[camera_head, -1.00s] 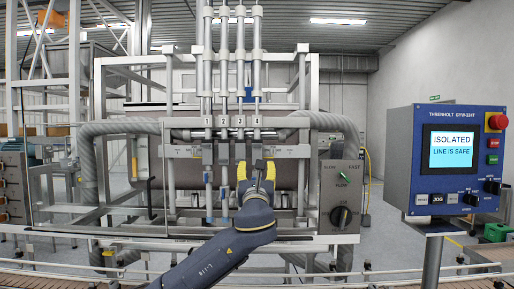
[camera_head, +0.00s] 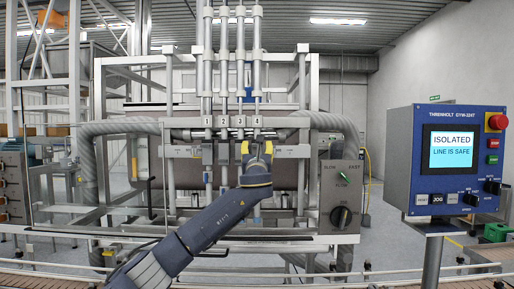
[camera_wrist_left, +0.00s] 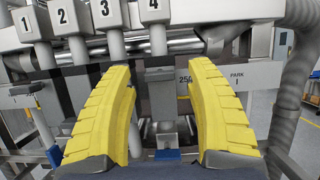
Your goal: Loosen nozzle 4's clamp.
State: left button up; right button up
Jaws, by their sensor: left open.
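Nozzle 4 is the rightmost of the vertical nozzles, under its number 4 plate (camera_head: 257,121). In the left wrist view, the number 4 plate (camera_wrist_left: 153,5) is at the top, with the nozzle's pale tube (camera_wrist_left: 155,47) below it. A grey block (camera_wrist_left: 160,77), which may be the clamp, stands under the tube and between my fingers. My left gripper (camera_head: 256,148) is just below the number 4 plate, its yellow fingers apart. In the left wrist view my left gripper (camera_wrist_left: 160,68) is open and empty, a finger on each side of the block. My right gripper is out of view.
Nozzle plates 1 (camera_wrist_left: 61,17), 2 and 3 are close on the left. A thick grey hose (camera_wrist_left: 290,105) runs down the right side. The control panel (camera_head: 458,160) reads ISOLATED, LINE IS SAFE.

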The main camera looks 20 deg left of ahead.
pick_arm(q)
jog(key=shift+x, duration=0.8)
jog(key=shift+o, duration=0.3)
grip_shut()
